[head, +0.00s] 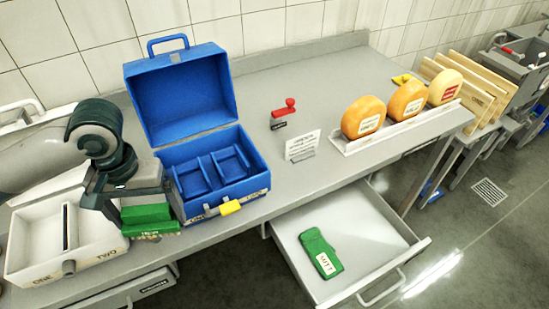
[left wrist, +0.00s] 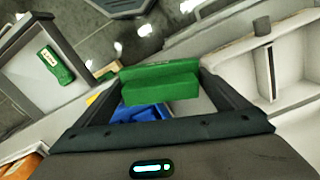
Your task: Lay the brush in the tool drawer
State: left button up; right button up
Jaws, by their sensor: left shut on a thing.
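The brush (head: 147,213) is a green, stepped block at the left of the head view, beside the blue toolbox. My left gripper (head: 146,207) is shut on it. In the left wrist view the brush (left wrist: 160,85) lies across the fingertips of the left gripper (left wrist: 163,88). The tool drawer (head: 409,251) is pulled open under the counter, at the lower middle right. It also shows in the left wrist view (left wrist: 22,77). A green, labelled tool (head: 318,250) lies in the drawer, with bare floor around it. My right gripper is not in view.
The open blue toolbox (head: 180,100) stands on the counter between the brush and the drawer. A white two-part bin (head: 28,262) is at the left. A small sign (head: 302,145), a red stamp-like thing (head: 286,108) and a rack (head: 395,132) of cheese wheels are farther right.

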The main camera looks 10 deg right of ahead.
aim_at(351, 222)
jog(key=l+z, duration=0.1)
jog(key=z, duration=0.65)
jog(key=j+z, duration=0.25)
jog(key=z, duration=0.2)
jog(key=j+z, duration=0.25)
jog(key=z, duration=0.15)
